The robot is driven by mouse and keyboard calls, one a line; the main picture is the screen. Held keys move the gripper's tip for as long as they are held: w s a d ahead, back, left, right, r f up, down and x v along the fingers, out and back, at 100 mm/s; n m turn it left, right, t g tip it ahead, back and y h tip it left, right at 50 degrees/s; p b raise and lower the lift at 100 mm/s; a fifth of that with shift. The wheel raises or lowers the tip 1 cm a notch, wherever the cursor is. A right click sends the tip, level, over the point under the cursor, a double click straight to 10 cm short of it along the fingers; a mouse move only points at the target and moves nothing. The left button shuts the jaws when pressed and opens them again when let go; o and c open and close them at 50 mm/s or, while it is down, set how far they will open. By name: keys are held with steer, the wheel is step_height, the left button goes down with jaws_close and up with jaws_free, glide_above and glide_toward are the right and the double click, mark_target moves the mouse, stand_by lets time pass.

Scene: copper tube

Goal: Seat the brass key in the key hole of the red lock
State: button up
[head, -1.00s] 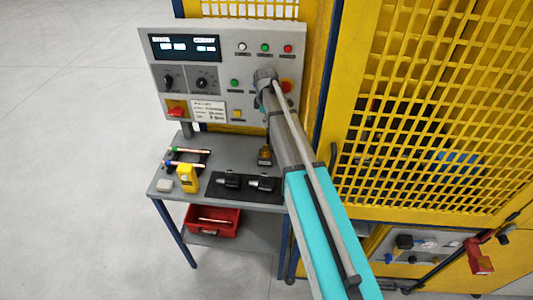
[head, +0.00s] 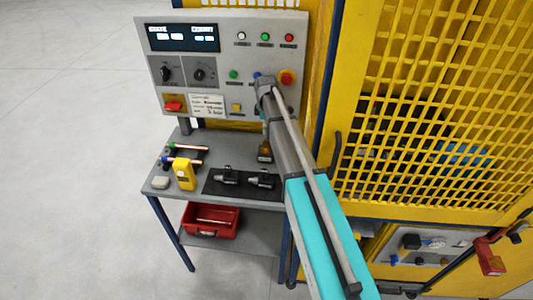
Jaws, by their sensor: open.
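A red lock-like body (head: 490,258) hangs at the lower right, by a red handle on the grey panel below the yellow mesh. Its key hole is too small to make out. I cannot make out the brass key anywhere in this view. My arm reaches up from the bottom right to a grey joint in front of the control panel. My gripper cannot be made out; it is hidden behind the arm or outside the picture.
A control panel (head: 225,65) stands behind a grey bench (head: 215,145) with copper tubes (head: 188,148), a yellow device (head: 184,174) and black fittings on a dark mat (head: 213,185). A red bin (head: 210,221) sits on the lower shelf. Yellow mesh (head: 430,110) fills the right. Floor at left is clear.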

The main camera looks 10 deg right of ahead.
mark_target(266, 140)
steer(key=shift+f+b, duration=0.8)
steer(key=shift+f, duration=0.3)
steer(key=shift+s+f+b, duration=0.1)
steer(key=shift+f+b, duration=2.5)
jaws_close()
